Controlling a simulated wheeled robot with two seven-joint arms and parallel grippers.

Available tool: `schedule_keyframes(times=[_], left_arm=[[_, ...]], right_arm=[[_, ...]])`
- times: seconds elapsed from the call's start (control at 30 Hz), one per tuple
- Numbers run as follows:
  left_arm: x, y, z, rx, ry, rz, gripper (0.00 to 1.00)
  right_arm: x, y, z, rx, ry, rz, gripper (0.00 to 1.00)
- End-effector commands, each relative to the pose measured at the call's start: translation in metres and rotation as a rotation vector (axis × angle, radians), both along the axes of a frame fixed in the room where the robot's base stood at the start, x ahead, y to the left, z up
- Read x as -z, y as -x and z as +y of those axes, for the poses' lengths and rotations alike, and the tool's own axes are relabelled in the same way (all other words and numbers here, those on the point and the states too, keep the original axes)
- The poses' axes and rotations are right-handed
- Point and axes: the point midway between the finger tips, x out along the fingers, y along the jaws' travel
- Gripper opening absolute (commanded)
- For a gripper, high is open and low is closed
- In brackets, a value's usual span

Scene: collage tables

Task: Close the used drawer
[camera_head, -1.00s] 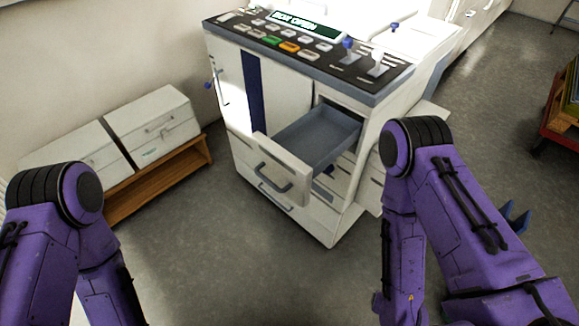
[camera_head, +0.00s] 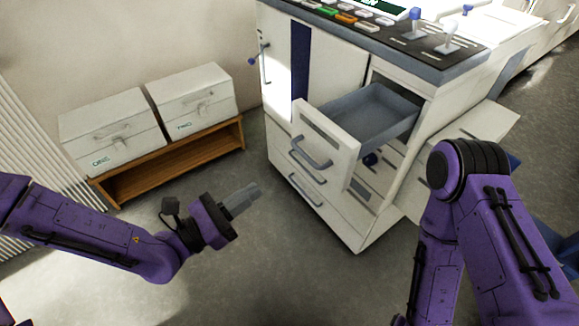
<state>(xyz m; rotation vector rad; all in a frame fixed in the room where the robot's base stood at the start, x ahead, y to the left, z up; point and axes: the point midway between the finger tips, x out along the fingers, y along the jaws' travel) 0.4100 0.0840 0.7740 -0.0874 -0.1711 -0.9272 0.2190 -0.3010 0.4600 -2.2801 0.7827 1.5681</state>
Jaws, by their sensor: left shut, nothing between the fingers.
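The used drawer (camera_head: 326,142) is pulled well out of the white machine, with a grey empty tray (camera_head: 372,113) behind its white front. Its curved grey handle (camera_head: 310,153) faces the lower left. My left gripper (camera_head: 250,192) is shut and empty, in front of the machine and to the left of the drawer, apart from it. Its grey fingers point right and slightly up. My right arm (camera_head: 483,225) is at the right, and its gripper is out of view.
The machine (camera_head: 405,62) has a control panel with buttons and levers on top. A closed drawer (camera_head: 306,190) sits below the open one. Two white boxes (camera_head: 112,130) stand on a low wooden shelf (camera_head: 175,165) at the left. Grey floor (camera_head: 290,270) lies clear in front.

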Motion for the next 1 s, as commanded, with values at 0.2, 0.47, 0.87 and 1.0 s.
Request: schedule_keyframes(times=[0.2,0.47,0.87,1.0], left_arm=[[-0.008,-0.028,-0.039,0.003,-0.003,-0.001,0.00],[-0.016,-0.056,-0.076,0.000,-0.005,0.000,0.00],[-0.019,-0.064,-0.085,-0.002,-0.003,0.001,0.00],[-0.019,-0.064,-0.084,-0.003,-0.003,0.001,0.00]], right_arm=[[0.002,0.000,0.000,0.000,0.000,0.000,0.69],[0.001,0.000,0.000,0.000,0.000,0.000,0.69],[0.001,0.000,0.000,0.000,0.000,0.000,0.69],[0.001,0.000,0.000,0.000,0.000,0.000,0.69]])
